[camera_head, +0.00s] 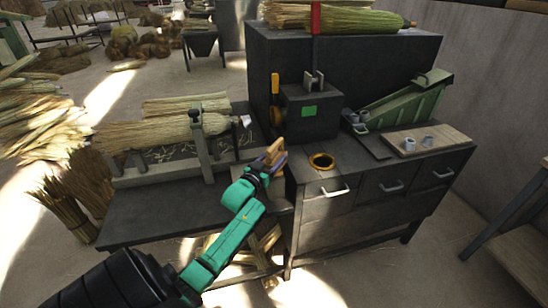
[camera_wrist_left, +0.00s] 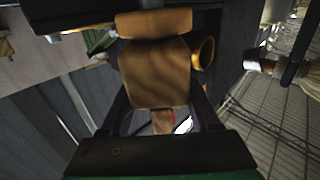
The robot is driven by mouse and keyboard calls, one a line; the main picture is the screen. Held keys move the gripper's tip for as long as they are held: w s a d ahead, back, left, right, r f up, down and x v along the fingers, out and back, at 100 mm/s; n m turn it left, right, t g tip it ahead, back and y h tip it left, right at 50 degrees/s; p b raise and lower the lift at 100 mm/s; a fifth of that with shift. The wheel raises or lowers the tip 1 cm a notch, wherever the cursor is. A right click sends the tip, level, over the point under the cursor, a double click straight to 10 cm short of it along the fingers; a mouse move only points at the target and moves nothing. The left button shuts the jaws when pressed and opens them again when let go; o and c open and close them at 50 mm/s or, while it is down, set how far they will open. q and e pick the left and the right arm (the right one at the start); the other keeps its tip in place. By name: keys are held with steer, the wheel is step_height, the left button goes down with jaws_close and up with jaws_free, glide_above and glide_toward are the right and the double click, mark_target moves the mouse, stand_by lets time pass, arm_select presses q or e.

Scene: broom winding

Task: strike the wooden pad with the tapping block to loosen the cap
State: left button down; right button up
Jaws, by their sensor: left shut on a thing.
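My left gripper (camera_head: 266,168) is at the bench's near left corner, shut on a tan wooden tapping block (camera_head: 275,151). In the left wrist view the block (camera_wrist_left: 155,75) fills the space ahead of the fingers, with a second wooden piece (camera_wrist_left: 153,23) at its far end; I cannot tell if that is part of it. A brass ring (camera_head: 322,161) around a dark opening sits in the bench top just right of the block. I cannot single out the cap or wooden pad with certainty. My right gripper is not in view.
A black machine (camera_head: 310,112) with a green square stands behind the ring. A wooden board (camera_head: 450,138) with two metal cups and a green tool (camera_head: 405,105) are to the right. A clamped broom (camera_head: 160,133) lies left. Drawer handles (camera_head: 334,192) stick out in front.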

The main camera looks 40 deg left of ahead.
mark_target(274, 145)
arm_select(q)
step_height(274, 145, up, 4)
steer(key=p, duration=0.3)
steer(key=shift+r, duration=0.15)
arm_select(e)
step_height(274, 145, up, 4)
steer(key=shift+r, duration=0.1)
arm_select(q)
step_height(274, 145, up, 4)
steer(key=p, duration=0.4)
steer(key=shift+r, duration=0.15)
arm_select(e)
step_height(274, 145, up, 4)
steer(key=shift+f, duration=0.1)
